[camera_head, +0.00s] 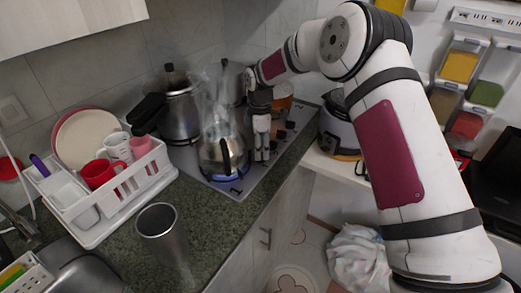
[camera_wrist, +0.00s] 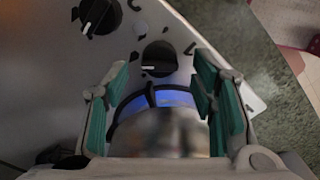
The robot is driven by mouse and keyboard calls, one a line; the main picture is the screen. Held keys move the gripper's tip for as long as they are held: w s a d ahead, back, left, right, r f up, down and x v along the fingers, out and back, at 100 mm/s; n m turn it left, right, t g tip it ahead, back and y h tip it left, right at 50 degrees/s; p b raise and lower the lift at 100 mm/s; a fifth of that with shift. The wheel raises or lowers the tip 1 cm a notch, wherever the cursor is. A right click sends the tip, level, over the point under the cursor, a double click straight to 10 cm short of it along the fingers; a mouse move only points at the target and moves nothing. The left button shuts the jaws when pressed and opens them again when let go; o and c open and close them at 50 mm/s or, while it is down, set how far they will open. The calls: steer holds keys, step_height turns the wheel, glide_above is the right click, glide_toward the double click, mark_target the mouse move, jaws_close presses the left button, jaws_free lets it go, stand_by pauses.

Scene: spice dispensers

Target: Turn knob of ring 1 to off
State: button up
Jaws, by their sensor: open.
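The steaming glass kettle (camera_head: 222,153) stands on a lit ring with a blue flame (camera_head: 232,183), by a "1" printed on the hob. My gripper (camera_head: 262,150) points down just right of the kettle. In the wrist view my gripper (camera_wrist: 165,98) is open, its green finger pads apart on either side of a blurred rounded body (camera_wrist: 160,132) and blue flame (camera_wrist: 172,98). A black knob with a white pointer line (camera_wrist: 158,58) lies beyond the fingertips, apart from them. A second black knob (camera_wrist: 100,15) is at the upper left. The pointer of the nearer knob points left.
A steel pot (camera_head: 180,112) stands behind the kettle on the hob (camera_head: 205,180). A dish rack (camera_head: 125,205) and a metal tumbler (camera_head: 160,228) are on the counter at left. An orange pot (camera_head: 282,95) is behind my gripper.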

steer(key=shift+f, duration=0.95)
steer(key=c, duration=1.2)
steer(key=shift+o, duration=0.2)
steer(key=shift+n, duration=0.3)
steer(key=n+b, duration=0.3)
steer(key=b, duration=0.1)
steer(key=shift+w+f, duration=0.15)
steer(key=n+b, duration=0.3)
steer(key=n, duration=0.1)
steer(key=shift+n, duration=0.4)
steer(key=shift+b, duration=0.3)
